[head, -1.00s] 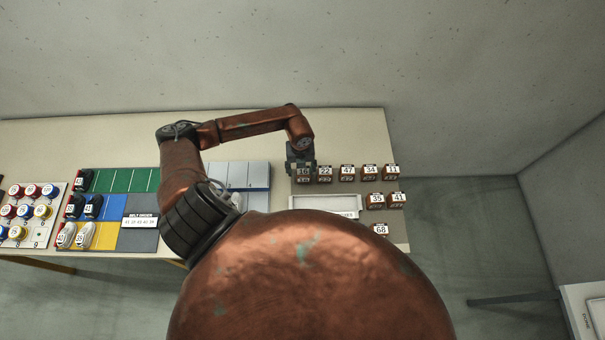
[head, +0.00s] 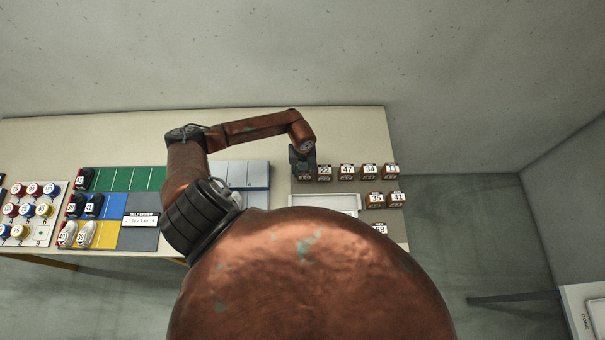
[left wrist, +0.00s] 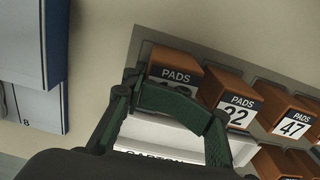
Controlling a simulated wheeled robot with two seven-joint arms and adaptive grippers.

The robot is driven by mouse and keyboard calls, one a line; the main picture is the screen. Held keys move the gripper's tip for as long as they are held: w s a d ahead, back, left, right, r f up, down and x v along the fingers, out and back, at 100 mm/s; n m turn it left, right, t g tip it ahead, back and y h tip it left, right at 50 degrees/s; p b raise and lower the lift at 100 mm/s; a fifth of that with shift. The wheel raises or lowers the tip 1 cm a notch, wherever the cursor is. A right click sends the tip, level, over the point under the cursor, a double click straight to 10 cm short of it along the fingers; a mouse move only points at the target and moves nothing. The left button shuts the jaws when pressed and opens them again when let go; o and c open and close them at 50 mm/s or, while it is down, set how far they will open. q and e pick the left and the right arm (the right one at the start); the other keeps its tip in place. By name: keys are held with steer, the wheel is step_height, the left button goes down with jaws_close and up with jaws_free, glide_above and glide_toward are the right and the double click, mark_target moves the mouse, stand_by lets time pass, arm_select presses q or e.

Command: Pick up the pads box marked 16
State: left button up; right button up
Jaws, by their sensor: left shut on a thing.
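The pads box (left wrist: 177,66) at the left end of the back row is brown with a white label reading PADS. My left gripper (head: 302,164) is shut on it from above. In the left wrist view my gripper's fingers (left wrist: 170,105) cover most of its number. My right gripper is not in view.
More pads boxes, marked 47 (head: 347,172), 34 (head: 370,172) and others, stand to the right. A white tray (head: 325,213) lies in front of the row. A grey-blue divided rack (head: 258,176) stands to the left.

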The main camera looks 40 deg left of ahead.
arm_select(q)
steer(key=shift+w, duration=0.1)
steer(key=c, duration=0.3)
jaws_close()
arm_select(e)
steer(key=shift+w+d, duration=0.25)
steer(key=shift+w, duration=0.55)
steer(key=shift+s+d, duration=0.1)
arm_select(q)
steer(key=shift+r, duration=0.35)
step_height(320, 180, up, 2)
steer(key=shift+r, duration=0.25)
steer(key=s+d+r+b, duration=0.3)
steer(key=s+d+r, duration=0.2)
steer(key=s+r, duration=0.4)
steer(key=s, duration=0.4)
steer(key=shift+r+b, duration=0.4)
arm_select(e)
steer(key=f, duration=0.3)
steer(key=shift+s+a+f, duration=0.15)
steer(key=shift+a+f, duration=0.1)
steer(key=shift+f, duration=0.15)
